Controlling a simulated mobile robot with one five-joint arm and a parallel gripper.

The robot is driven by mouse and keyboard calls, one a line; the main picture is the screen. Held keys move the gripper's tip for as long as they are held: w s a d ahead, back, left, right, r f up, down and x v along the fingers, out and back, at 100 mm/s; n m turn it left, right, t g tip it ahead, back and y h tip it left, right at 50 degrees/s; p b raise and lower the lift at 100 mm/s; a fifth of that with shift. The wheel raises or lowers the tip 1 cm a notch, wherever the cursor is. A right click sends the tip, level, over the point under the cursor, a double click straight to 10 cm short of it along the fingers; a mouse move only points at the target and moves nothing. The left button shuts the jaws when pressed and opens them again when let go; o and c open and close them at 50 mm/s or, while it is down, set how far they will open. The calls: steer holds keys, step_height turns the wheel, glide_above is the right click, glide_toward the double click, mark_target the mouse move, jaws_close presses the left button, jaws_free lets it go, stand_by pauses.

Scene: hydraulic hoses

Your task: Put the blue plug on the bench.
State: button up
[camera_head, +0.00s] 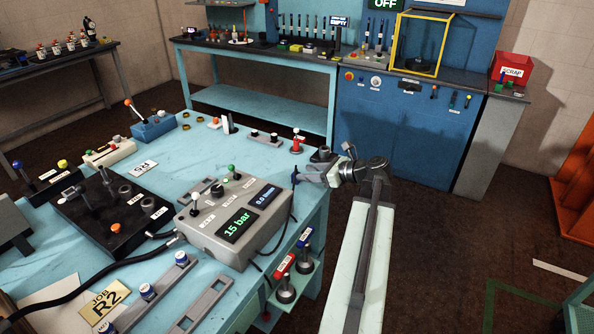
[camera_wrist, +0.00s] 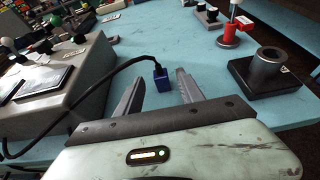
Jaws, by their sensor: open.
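The blue plug (camera_wrist: 161,78) is a small dark blue block at the end of a black cable (camera_wrist: 112,79) in the wrist view. It sits between and near the tips of my two fingers, with a gap at each side. It appears to be at the light blue bench top (camera_wrist: 150,30); whether it rests there or hangs just above, I cannot tell. My gripper (camera_wrist: 158,84) is open. In the head view my gripper (camera_head: 310,174) is at the right edge of the bench (camera_head: 185,160), with a small dark blue shape (camera_head: 295,176) at its tip.
A dark round socket block (camera_wrist: 270,72) and a red fitting (camera_wrist: 234,32) stand at the right in the wrist view.

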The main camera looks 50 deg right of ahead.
steer(key=p+v, duration=0.1)
steer(key=v, duration=0.5)
steer(key=shift+s+r+p, duration=0.15)
steer(key=shift+s+p, duration=0.15)
steer(key=shift+p, duration=0.1)
steer(key=shift+d, duration=0.1)
stand_by(1.6)
